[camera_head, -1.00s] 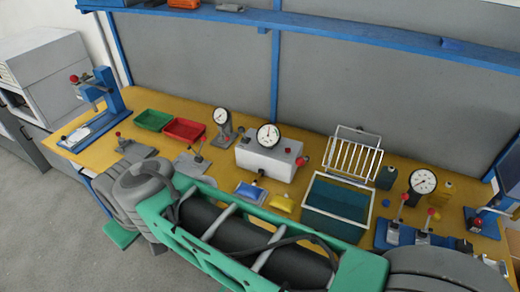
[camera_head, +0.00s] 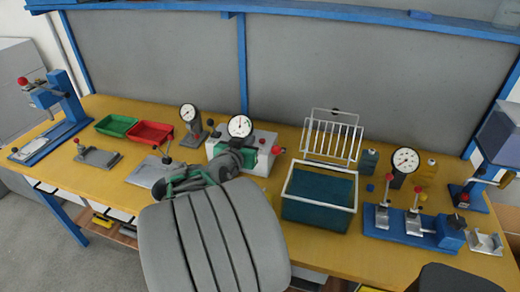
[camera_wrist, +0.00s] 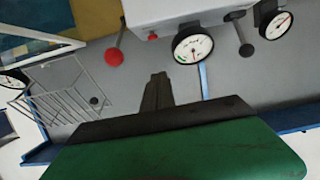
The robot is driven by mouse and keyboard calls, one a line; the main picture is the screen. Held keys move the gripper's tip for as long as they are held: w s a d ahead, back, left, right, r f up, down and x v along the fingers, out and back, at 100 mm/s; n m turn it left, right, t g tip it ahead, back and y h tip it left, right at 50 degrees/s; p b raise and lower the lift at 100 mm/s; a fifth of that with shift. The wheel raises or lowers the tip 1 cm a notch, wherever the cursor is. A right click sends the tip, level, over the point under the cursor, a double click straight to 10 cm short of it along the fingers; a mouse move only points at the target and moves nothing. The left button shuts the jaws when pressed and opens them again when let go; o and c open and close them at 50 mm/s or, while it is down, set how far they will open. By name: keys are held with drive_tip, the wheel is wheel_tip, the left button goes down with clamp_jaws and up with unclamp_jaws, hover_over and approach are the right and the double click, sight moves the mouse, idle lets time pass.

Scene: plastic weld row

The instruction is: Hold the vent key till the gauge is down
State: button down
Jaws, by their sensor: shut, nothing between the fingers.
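A white box (camera_head: 266,158) stands at the middle of the bench with a round white gauge (camera_head: 240,126) on top. The gauge also shows in the wrist view (camera_wrist: 192,45), but its needle is too small to read surely. A lever with a red ball (camera_head: 277,150) sticks out at the box's right end; the ball is large in the wrist view (camera_wrist: 113,57). I cannot tell which part is the vent key. My gripper (camera_wrist: 157,78) is shut and empty, just in front of the box. Its fingertips appear apart from the ball and gauge. My arm hides part of the box front.
A teal tub (camera_head: 318,212) with a white rim and a wire rack (camera_head: 331,137) stand right of the box. Red (camera_head: 150,134) and green (camera_head: 116,125) trays and another gauge (camera_head: 188,113) are to its left. A blue clamp fixture (camera_head: 410,228) is farther right.

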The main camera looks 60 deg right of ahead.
drive_tip(key=shift+s+d+r, duration=0.15)
drive_tip(key=shift+s+r, duration=0.05)
drive_tip(key=p, duration=0.2)
hover_over(262, 141)
drive_tip(key=a, duration=0.3)
wheel_tip(262, 141, down, 2)
drive_tip(key=shift+s+d+f, duration=0.15)
drive_tip(key=f, duration=0.3)
drive_tip(key=shift+d+f, duration=0.3)
drive_tip(key=shift+d, duration=0.1)
drive_tip(key=shift+f, duration=0.4)
